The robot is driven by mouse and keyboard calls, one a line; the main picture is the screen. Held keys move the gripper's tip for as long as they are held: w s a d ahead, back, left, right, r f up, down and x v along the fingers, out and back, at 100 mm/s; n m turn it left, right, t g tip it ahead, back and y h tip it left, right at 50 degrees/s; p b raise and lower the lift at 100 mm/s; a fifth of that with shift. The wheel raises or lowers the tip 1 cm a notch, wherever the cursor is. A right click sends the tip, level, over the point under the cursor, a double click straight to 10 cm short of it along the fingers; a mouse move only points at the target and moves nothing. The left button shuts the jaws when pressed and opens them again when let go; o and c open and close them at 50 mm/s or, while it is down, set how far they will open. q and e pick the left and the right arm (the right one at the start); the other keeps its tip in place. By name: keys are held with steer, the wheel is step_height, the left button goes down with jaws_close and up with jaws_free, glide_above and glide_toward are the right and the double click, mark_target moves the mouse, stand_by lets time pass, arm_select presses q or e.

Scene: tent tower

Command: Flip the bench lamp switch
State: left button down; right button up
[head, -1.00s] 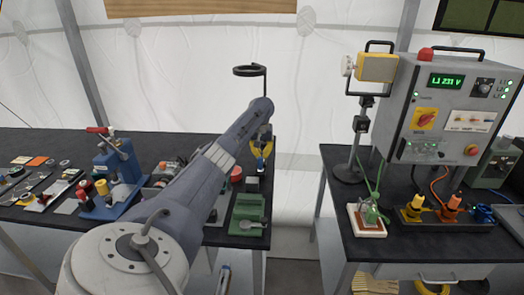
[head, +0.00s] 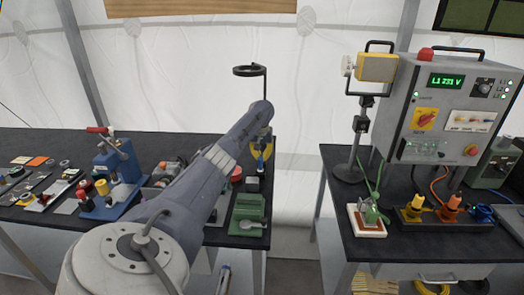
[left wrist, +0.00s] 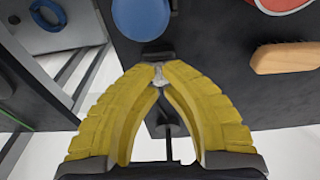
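A yellow-faced lamp (head: 377,67) stands on a black post on the right bench. A small device with a green handle (head: 370,214) sits on a pale base at that bench's front left; I cannot tell whether it is the lamp's switch. My left gripper (left wrist: 158,76) has its yellow fingertips together at the left bench's edge, beside a small black block (left wrist: 157,50). A small grey bit shows at the tips; I cannot tell what it is. In the head view this gripper (head: 261,158) is partly hidden by my left arm. My right gripper is out of view.
A black ring on a post (head: 249,70) rises behind my left arm. A grey control box (head: 444,108) stands on the right bench. A gap separates the benches.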

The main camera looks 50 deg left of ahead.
arm_select(q)
steer(key=shift+f, duration=1.1)
stand_by(0.6)
steer(key=shift+r, duration=3.55)
